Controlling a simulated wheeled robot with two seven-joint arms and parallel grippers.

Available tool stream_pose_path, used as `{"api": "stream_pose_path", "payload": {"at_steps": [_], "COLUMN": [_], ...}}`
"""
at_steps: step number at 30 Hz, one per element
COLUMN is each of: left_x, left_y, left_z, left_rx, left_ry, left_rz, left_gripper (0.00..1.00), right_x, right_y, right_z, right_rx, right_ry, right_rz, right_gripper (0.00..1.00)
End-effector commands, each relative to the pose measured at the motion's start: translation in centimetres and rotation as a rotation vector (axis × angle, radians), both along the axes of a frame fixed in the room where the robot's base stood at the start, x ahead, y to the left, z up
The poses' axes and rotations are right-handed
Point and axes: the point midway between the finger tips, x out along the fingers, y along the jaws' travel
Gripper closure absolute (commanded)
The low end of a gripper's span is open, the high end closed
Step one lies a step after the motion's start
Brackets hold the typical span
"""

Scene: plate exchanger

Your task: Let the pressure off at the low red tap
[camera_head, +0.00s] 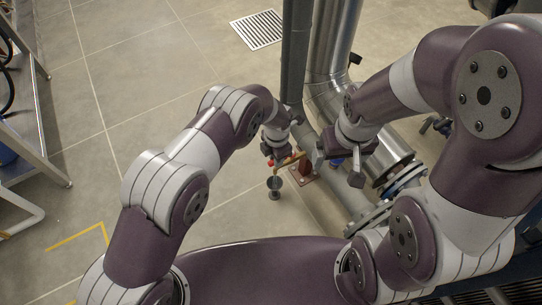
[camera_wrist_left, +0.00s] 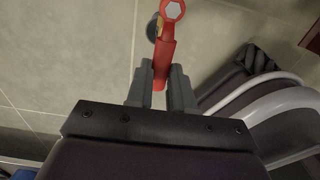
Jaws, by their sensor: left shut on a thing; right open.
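The low red tap shows in the left wrist view as a red lever (camera_wrist_left: 166,55) with a hex nut at its far end. In the head view only a small red part of the lever (camera_head: 270,162) shows beside a brass body (camera_head: 291,159). My left gripper (camera_head: 271,154) is shut on the red lever, whose near end lies between its fingers (camera_wrist_left: 161,88) in the wrist view. A dark funnel-shaped cup (camera_head: 274,184) stands below the tap. My right gripper (camera_head: 338,167) is open, to the right of the tap, with nothing visible between its fingers.
A large shiny pipe (camera_head: 330,45) and a dark upright post (camera_head: 296,50) stand behind the tap. Flanged pipework (camera_head: 372,215) runs along the right. A metal rack (camera_head: 40,140) stands at the far left. The tiled floor between is clear, with a drain grate (camera_head: 258,30).

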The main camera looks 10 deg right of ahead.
Motion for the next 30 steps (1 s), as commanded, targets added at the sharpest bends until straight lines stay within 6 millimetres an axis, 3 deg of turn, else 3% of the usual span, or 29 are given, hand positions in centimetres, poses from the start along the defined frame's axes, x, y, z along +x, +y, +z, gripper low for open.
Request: {"api": "stream_pose_path", "payload": {"at_steps": [13, 14, 16, 30], "left_x": [-0.1, -0.1, -0.09, -0.02], "left_y": [-0.17, -0.18, -0.17, -0.16], "left_z": [-0.04, -0.04, -0.04, -0.01], "left_rx": [0.0, 0.0, 0.001, 0.0], "left_ry": [0.002, 0.002, 0.001, 0.0], "left_rz": [0.009, 0.009, 0.008, 0.006], "left_gripper": [1.0, 0.75, 0.52, 0.52], "right_x": [0.0, 0.0, 0.0, 0.0], "right_y": [0.0, 0.0, 0.0, 0.0], "right_z": [-0.01, -0.01, -0.01, -0.01], "right_rx": [0.0, 0.0, 0.0, 0.0], "right_ry": [0.0, 0.0, 0.0, 0.0], "right_rz": [0.0, 0.0, 0.0, 0.0], "right_gripper": [0.11, 0.11, 0.11, 0.11]}}
